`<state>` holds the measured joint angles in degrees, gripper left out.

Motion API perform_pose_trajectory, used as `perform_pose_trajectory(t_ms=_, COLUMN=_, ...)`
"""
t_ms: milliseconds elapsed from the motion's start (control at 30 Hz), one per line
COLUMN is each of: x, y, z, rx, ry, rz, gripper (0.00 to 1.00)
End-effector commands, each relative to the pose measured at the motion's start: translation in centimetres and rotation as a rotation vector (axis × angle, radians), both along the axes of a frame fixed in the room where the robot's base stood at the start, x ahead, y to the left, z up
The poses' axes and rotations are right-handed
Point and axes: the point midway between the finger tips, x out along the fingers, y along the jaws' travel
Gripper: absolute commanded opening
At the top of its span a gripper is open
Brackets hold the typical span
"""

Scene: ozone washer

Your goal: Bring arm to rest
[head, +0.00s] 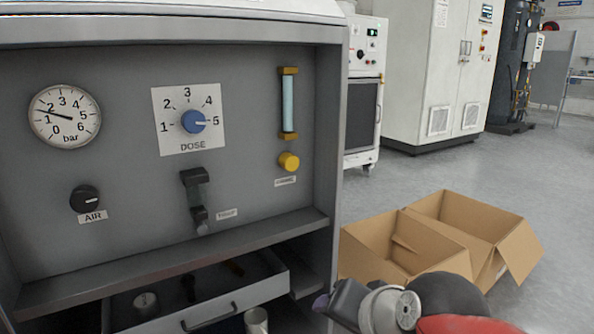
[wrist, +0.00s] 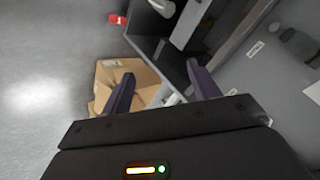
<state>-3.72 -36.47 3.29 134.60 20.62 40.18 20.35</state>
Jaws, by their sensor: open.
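My gripper (wrist: 161,90) shows in the wrist view with its two dark fingers spread apart and nothing between them. In the head view my gripper (head: 322,304) and wrist are at the bottom, in front of the cabinet's right edge and the cardboard boxes. The gripper is apart from the grey panel (head: 130,150). The panel carries a bar gauge (head: 65,116), a blue DOSE knob (head: 194,121) pointing near 5, a black AIR knob (head: 84,199), a dark lever (head: 196,200) and a yellow knob (head: 289,162) under a clear tube.
Two open cardboard boxes (head: 440,245) stand on the floor right of the cabinet. An open drawer (head: 240,300) with small items sticks out below the panel. A white cabinet (head: 440,70) and a wheeled unit (head: 365,90) stand behind. The floor at right is clear.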

Motion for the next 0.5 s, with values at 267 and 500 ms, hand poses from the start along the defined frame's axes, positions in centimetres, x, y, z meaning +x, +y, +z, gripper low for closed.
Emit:
perform_pose_trajectory(t_ms=267, x=-6.6, y=-8.0, z=-6.8, rx=-0.492, ry=0.149, rz=0.247, gripper=0.61)
perform_pose_trajectory(t_ms=500, x=-7.0, y=-8.5, z=-1.3, rx=-0.529, ry=0.164, rz=0.273, gripper=0.61)
